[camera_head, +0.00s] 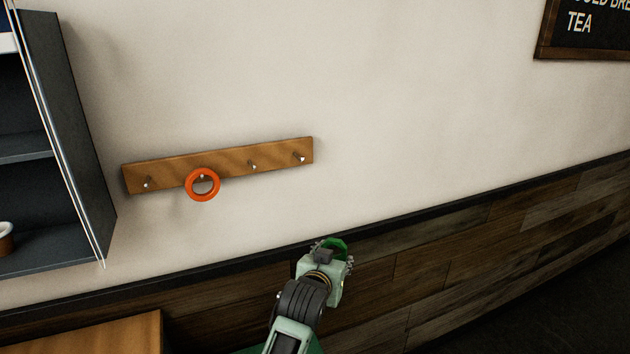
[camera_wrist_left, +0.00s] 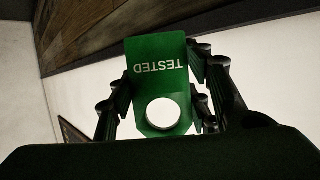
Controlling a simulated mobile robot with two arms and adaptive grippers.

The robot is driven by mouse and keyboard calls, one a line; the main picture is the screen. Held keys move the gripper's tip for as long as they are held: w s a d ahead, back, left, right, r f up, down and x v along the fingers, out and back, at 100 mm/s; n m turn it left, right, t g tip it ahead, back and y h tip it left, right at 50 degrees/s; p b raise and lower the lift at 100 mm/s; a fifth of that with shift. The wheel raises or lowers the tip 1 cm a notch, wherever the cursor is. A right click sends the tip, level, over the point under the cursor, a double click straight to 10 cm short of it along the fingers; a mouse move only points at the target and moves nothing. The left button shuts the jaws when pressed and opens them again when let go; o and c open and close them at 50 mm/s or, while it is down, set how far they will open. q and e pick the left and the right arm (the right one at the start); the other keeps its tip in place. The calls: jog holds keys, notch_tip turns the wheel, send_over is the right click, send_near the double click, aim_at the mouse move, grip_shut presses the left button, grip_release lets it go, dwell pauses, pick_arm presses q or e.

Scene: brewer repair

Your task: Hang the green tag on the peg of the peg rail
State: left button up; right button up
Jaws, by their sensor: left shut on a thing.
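The green tag (camera_wrist_left: 157,75) has the word TESTED and a round hole, and shows between the fingers of my left gripper (camera_wrist_left: 165,100) in the left wrist view. My left gripper (camera_head: 333,247) is shut on the tag, and a bit of green shows at its tip in the head view. The wooden peg rail (camera_head: 225,162) is on the wall, up and to the left of the gripper. It has several metal pegs; the rightmost peg (camera_head: 299,157) and the one beside it (camera_head: 252,164) are bare. My right gripper is not in view.
An orange ring (camera_head: 203,184) hangs on one peg of the rail. A dark shelf unit (camera_head: 85,140) stands at the left, with a cup (camera_head: 6,240) on it. A wooden surface (camera_head: 90,338) is at the lower left.

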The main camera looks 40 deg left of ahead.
pick_arm(q)
jog(key=s+a+r+n+g+y+p, duration=0.15)
jog(key=r+n+g+y, duration=0.35)
jog(key=r, duration=0.5)
jog(key=s+a+r+n+g+y+p, duration=0.1)
jog(key=a+r+n+g+y+p, duration=0.15)
jog(key=r+n+g, duration=0.55)
jog(key=w+a+t, duration=0.1)
jog(key=a, duration=0.2)
jog(key=w+a+m+t+b, duration=0.1)
jog(key=w+a, duration=0.1)
jog(key=w+a+m+t, duration=0.1)
jog(key=a, duration=0.2)
jog(key=shift+w+a+y, duration=0.25)
jog(key=shift+w+a, duration=0.05)
jog(key=shift+a, duration=0.05)
dwell(0.5)
jog(key=o, duration=1)
jog(key=shift+a+f, duration=0.1)
jog(key=shift+a, duration=0.1)
jog(key=shift+d, duration=0.1)
